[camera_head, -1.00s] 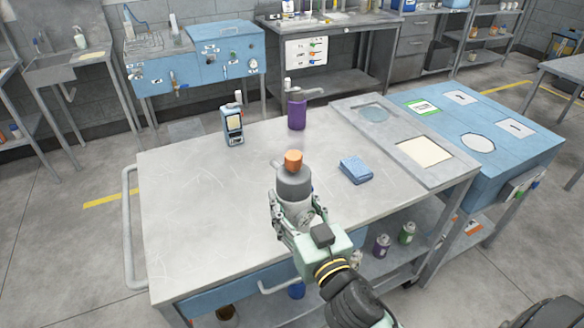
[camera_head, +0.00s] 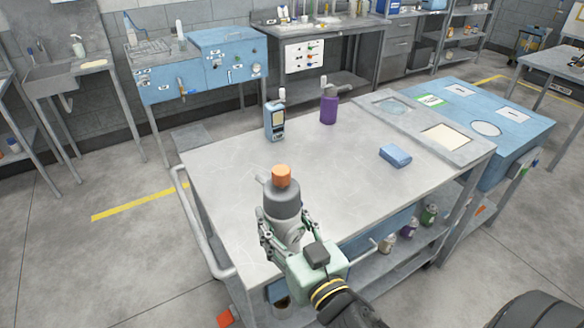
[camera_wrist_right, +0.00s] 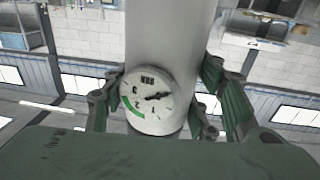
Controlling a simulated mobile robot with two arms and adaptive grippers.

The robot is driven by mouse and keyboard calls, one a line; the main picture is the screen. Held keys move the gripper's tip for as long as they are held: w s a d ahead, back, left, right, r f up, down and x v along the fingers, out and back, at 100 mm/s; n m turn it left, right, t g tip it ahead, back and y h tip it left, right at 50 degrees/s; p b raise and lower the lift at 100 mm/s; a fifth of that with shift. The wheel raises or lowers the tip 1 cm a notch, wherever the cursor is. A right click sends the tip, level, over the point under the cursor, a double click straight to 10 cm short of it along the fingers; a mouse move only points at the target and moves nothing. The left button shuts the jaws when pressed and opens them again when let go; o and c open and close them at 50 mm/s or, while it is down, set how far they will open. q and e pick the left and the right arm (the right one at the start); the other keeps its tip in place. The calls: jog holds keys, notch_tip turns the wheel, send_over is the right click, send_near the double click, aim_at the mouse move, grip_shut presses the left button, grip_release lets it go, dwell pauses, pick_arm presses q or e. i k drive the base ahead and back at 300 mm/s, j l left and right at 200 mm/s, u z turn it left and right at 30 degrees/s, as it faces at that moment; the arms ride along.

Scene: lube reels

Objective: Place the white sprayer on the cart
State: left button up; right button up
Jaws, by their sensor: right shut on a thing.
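The white sprayer (camera_head: 281,202) has an orange cap, a grey upper band and a pale body with a round gauge. My right gripper (camera_head: 285,238) is shut on its body, and the sprayer stands roughly upright in the grip. In the right wrist view the pale body (camera_wrist_right: 172,40) and gauge fill the middle between the green fingers. The cart (camera_head: 330,170) has a pale grey top, and the sprayer appears over its near left part. Its bottom is hidden, so I cannot tell whether it touches. My left gripper is not in view.
A handheld meter (camera_head: 275,120), a purple bottle (camera_head: 329,108) and a folded blue cloth (camera_head: 395,155) are on the cart top. A handle (camera_head: 195,230) runs along its left side. The middle of the top is clear. A blue-topped bench (camera_head: 510,110) adjoins at right.

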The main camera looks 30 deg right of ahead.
aim_at(234, 170)
jog(key=i+j+z, duration=0.1)
jog(key=i+j, duration=0.9)
